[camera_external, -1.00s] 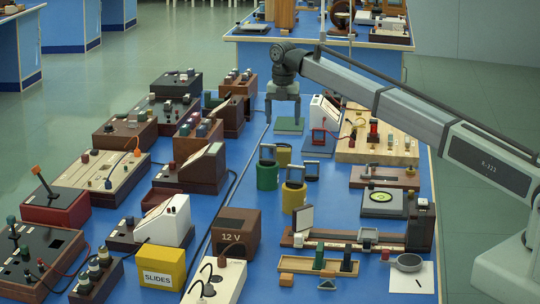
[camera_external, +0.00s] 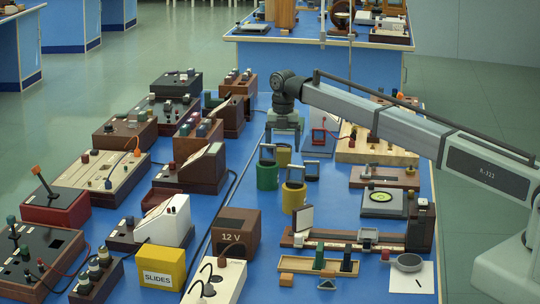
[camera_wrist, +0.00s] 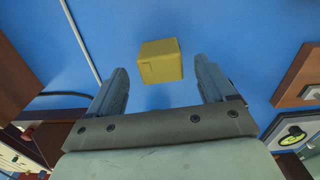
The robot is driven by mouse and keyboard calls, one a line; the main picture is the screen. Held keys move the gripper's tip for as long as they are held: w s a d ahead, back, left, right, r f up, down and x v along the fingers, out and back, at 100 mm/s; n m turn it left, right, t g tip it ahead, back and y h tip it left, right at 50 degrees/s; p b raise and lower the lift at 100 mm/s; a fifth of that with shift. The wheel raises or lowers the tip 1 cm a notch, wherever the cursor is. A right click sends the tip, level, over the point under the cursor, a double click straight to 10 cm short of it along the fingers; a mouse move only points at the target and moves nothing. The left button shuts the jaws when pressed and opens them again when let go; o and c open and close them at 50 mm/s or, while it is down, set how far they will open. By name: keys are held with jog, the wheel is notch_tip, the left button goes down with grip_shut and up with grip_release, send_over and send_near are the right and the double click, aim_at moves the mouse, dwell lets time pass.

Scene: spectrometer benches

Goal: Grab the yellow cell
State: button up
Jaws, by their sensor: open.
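A yellow block (camera_wrist: 160,62), the likely yellow cell, lies on the blue bench top in the wrist view, beyond my fingertips and roughly centred between them. My gripper (camera_wrist: 157,80) is open and empty, apart from the block. A larger yellow cylinder with a grey handle-like top (camera_external: 293,198) stands nearer the camera. A green cylinder (camera_external: 267,176) of like form stands to its left.
A wooden board with posts (camera_external: 375,150) lies further right. Brown and black instrument boxes (camera_external: 203,168) line the left, with a dark cable between. Blue bench shows around the yellow block.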

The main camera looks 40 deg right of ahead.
aim_at(283, 149)
jog(key=shift+f, duration=2.35)
jog(key=shift+c, duration=0.3)
jog(key=c, duration=1.1)
